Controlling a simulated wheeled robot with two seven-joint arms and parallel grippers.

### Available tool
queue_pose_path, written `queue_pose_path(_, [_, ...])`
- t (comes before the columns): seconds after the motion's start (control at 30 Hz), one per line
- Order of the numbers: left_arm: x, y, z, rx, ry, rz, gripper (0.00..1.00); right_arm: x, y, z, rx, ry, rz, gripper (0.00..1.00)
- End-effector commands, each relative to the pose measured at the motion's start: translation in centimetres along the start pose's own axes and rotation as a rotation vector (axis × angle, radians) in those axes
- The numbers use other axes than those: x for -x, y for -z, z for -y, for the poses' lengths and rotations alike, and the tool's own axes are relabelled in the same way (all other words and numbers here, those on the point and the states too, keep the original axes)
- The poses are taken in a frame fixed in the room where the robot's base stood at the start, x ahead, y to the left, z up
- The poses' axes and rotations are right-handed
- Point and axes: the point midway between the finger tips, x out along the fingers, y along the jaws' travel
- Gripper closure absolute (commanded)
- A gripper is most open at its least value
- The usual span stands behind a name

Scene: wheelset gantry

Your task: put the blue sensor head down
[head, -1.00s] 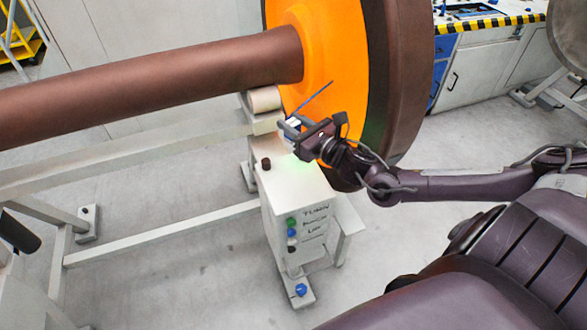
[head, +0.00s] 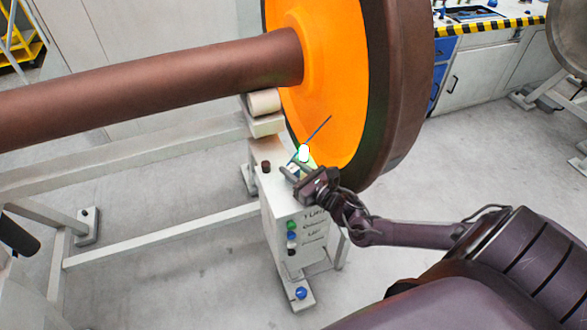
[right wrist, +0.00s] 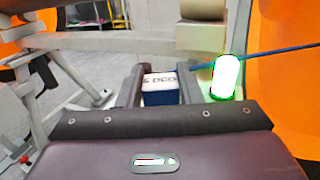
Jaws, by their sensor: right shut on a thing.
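The blue sensor head (right wrist: 161,96) sits between the two dark fingers of my right gripper (right wrist: 158,84) in the right wrist view. It is a small blue block with a white, lettered top. In the head view my right gripper (head: 290,171) is shut on it, low over the top of the white control cabinet (head: 279,183). The head is mostly hidden there by the fingers. I cannot tell whether it touches the cabinet top.
A glowing green lamp (head: 304,153) stands on the cabinet right beside the gripper. A thin blue rod (head: 319,127) slants up near it. The orange-faced wheel (head: 335,70) and brown axle (head: 150,85) are close behind. A dark knob (head: 266,166) sits at the cabinet's left.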

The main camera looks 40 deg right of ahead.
Motion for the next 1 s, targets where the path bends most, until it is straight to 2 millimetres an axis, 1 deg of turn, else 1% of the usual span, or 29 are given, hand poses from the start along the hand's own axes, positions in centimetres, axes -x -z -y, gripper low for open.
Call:
queue_pose_path(0.13, [0.0, 0.0, 0.0, 0.000, 0.000, 0.000, 0.64, 0.0, -0.1, 0.0, 0.000, 0.000, 0.001, 0.93])
queue_pose_path(0.23, [-0.3, 0.0, 0.0, 0.000, 0.000, 0.000, 0.64, 0.0, 0.2, 0.0, 0.000, 0.000, 0.001, 0.93])
queue_pose_path(0.27, [-0.3, 0.0, 0.0, 0.000, 0.000, 0.000, 0.64, 0.0, 0.3, 0.0, 0.000, 0.000, 0.000, 0.66])
queue_pose_path(0.4, [-0.2, 0.0, 0.0, -0.001, 0.000, 0.000, 0.64, 0.0, 0.2, 0.0, 0.000, 0.000, 0.000, 0.48])
queue_pose_path(0.43, [-0.2, 0.0, 0.0, -0.001, 0.000, 0.001, 0.64, 0.0, 0.2, 0.0, 0.000, 0.000, 0.000, 0.46])
queue_pose_path(0.67, [-0.2, -0.1, 0.0, -0.001, 0.000, 0.001, 0.64, 0.0, 0.1, 0.0, 0.000, 0.000, 0.000, 0.46])
queue_pose_path(0.77, [0.2, 0.0, 0.0, -0.002, 0.000, 0.001, 0.64, 0.0, -0.3, 0.0, 0.000, 0.000, 0.001, 0.46])
queue_pose_path(0.87, [-0.1, -0.1, 0.0, -0.002, -0.001, 0.001, 0.64, 1.2, 0.1, 0.1, 0.001, 0.000, -0.003, 0.46])
queue_pose_path(0.97, [-0.2, -0.1, -0.1, -0.002, -0.001, 0.001, 0.64, 3.1, 0.1, 0.0, 0.001, -0.002, -0.005, 0.46])
queue_pose_path(1.0, [-0.3, -0.1, -0.1, -0.002, -0.001, 0.001, 0.64, 4.1, 0.2, 0.0, 0.001, -0.002, -0.007, 0.46])
